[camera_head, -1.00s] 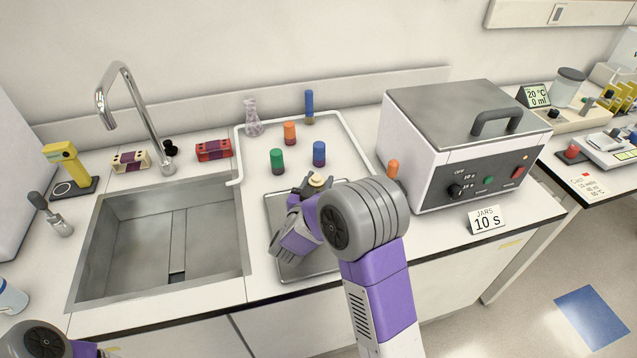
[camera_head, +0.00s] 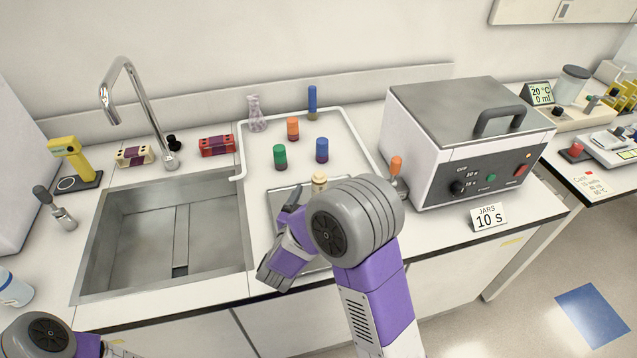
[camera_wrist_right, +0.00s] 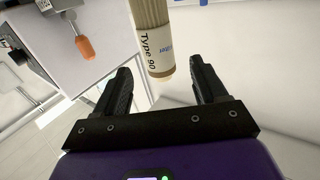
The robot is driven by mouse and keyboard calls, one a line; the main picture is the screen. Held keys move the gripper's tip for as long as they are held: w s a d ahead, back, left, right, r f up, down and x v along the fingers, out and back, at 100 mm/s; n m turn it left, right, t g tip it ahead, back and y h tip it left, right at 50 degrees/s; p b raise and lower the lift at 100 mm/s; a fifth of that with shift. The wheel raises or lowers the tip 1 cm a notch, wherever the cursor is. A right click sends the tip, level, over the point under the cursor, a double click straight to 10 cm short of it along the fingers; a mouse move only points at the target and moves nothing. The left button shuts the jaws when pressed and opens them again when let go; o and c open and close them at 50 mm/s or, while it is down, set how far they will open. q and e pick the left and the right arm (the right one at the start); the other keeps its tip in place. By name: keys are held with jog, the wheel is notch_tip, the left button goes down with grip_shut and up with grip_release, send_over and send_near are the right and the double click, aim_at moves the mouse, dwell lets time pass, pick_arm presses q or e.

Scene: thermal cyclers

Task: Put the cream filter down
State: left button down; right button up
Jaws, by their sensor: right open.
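The cream filter (camera_head: 319,181) stands upright at the far right part of the small metal tray (camera_head: 277,207), its lower part hidden by my right arm in the head view. In the right wrist view the cream filter (camera_wrist_right: 152,42) shows its "Type 90" label, ahead of and between the finger lines. My right gripper (camera_head: 298,196) is open and empty, just left of and nearer than the filter. In the wrist view its two dark fingers (camera_wrist_right: 161,72) are spread, with a gap to the filter. My left gripper is out of view; only part of the left arm shows at bottom left.
Behind stand green (camera_head: 280,157), orange (camera_head: 293,128) and blue (camera_head: 322,150) cylinders on a white-rimmed tray (camera_head: 351,123). The sink (camera_head: 150,240) is left, the grey-topped machine (camera_head: 460,150) right.

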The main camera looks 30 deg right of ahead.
jog(key=shift+v, duration=2.35)
